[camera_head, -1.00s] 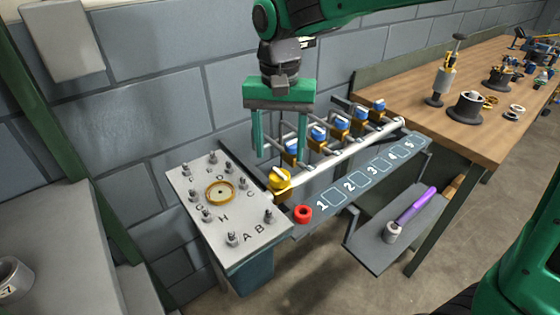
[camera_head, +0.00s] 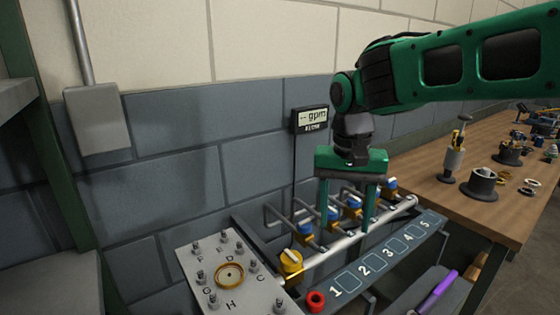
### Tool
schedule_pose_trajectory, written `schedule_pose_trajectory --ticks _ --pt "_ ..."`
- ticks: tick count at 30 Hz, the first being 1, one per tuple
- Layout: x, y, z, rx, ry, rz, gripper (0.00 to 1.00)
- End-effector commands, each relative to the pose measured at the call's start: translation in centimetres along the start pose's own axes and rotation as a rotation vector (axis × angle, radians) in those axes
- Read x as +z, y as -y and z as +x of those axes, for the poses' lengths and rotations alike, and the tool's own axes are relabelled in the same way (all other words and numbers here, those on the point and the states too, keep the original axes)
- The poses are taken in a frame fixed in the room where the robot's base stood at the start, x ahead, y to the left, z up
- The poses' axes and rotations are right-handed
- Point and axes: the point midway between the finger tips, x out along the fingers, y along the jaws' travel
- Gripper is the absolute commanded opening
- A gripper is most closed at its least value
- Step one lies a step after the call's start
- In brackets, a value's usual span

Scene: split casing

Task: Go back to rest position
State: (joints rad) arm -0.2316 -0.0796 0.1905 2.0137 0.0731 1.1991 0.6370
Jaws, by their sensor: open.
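My gripper (camera_head: 346,222) is green, points down and is open, with nothing between its two fingers. It hangs over or in front of the row of blue-topped valves (camera_head: 352,208) on the pipe; how high it is above them I cannot tell. My fingers partly hide some of the valves and the pipe. My green arm reaches in from the upper right.
A plate with lettered studs and a brass ring (camera_head: 230,275) is at lower left. Near it are a yellow valve (camera_head: 291,262) and a red ring (camera_head: 316,300). A numbered panel (camera_head: 407,260) lies below the pipe. A gpm display (camera_head: 310,119) is on the wall. A wooden bench (camera_head: 440,172) holds parts at right.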

Motion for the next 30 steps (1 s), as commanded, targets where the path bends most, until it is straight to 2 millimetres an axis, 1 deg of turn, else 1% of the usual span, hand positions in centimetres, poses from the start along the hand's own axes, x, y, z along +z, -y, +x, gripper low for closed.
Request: schedule_pose_trajectory --ticks 1,2,3,5,6,8,9,11,12,15,18,21,23,30 --pt "-0.3 -3.7 0.4 0.007 -0.005 0.038 0.57" --pt "-0.3 -5.7 0.8 0.011 -0.005 0.052 0.57" --pt "-0.2 -8.2 1.2 0.014 -0.005 0.071 0.57" --pt "0.3 -12.1 2.0 0.019 -0.004 0.101 0.57" --pt "0.8 -14.6 2.5 0.020 -0.002 0.121 0.57" --pt "2.1 -18.2 3.4 0.019 0.002 0.151 0.57" --pt "3.1 -20.5 4.1 0.017 0.005 0.171 0.57" --pt "4.9 -23.6 5.2 0.011 0.012 0.200 0.57" --pt "6.1 -25.3 5.8 0.005 0.015 0.215 0.57" --pt "9.2 -28.4 7.5 -0.010 0.023 0.247 0.57" --pt "11.4 -30.2 8.8 -0.025 0.029 0.266 0.57" --pt "12.7 -31.0 9.5 -0.034 0.031 0.273 0.57" --pt "13.0 -31.1 9.6 -0.036 0.032 0.274 0.57" --pt "13.0 -31.1 9.6 -0.036 0.032 0.274 0.57"
